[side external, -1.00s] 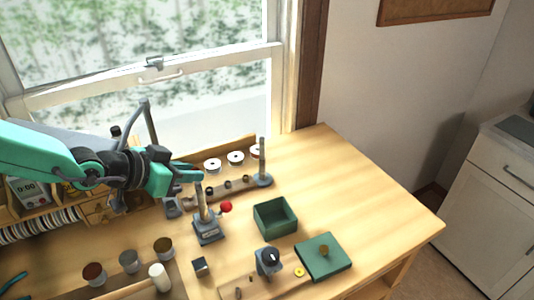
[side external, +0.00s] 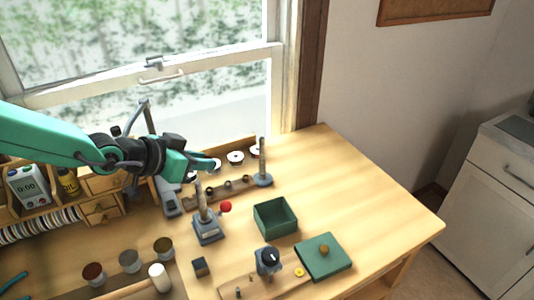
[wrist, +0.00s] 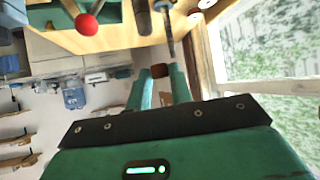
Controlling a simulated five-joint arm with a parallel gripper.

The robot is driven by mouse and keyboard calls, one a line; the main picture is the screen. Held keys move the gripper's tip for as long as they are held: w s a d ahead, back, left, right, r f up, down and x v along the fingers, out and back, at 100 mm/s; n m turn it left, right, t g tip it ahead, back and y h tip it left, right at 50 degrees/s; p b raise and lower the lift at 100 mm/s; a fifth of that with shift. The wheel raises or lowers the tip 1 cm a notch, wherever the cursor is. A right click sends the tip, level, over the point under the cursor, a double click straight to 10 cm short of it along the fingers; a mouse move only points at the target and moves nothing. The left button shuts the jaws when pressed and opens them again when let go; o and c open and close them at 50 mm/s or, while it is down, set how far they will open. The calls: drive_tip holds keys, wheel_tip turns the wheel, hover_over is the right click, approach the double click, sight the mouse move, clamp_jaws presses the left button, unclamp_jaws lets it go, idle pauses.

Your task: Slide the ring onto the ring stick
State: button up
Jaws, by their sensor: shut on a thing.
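My gripper (side external: 214,164) is raised above the bench, left of the ring stick (side external: 262,157), a tall grey tapered rod standing upright on a round base. In the wrist view my green fingers (wrist: 160,73) are shut on a small dark brown thing (wrist: 159,71), which I take to be the ring. Its hole cannot be made out, and it is too small to tell in the side view. The ring and the stick look apart. A grey rod in the wrist view (wrist: 168,30) may be the ring stick.
A grey device with a post and red ball (side external: 207,230) stands below my gripper. A wooden strip (side external: 232,189) with several small dark pieces lies left of the stick. A green open box (side external: 275,217) and a green lid (side external: 323,257) are nearer the front. The bench's right side is clear.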

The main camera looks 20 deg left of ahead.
wheel_tip(320, 180, up, 2)
hover_over(261, 140)
drive_tip(key=s, duration=0.1)
drive_tip(key=shift+s+a+r, duration=0.1)
drive_tip(key=shift+a+r, duration=0.1)
drive_tip(key=shift+a, duration=0.2)
drive_tip(key=shift+f, duration=0.2)
drive_tip(key=shift+f, duration=2.2)
drive_tip(key=shift+f, duration=1.65)
drive_tip(key=o, duration=0.9)
drive_tip(key=shift+s+r, duration=0.1)
drive_tip(key=shift+s, duration=0.05)
drive_tip(key=shift+v, duration=3.75)
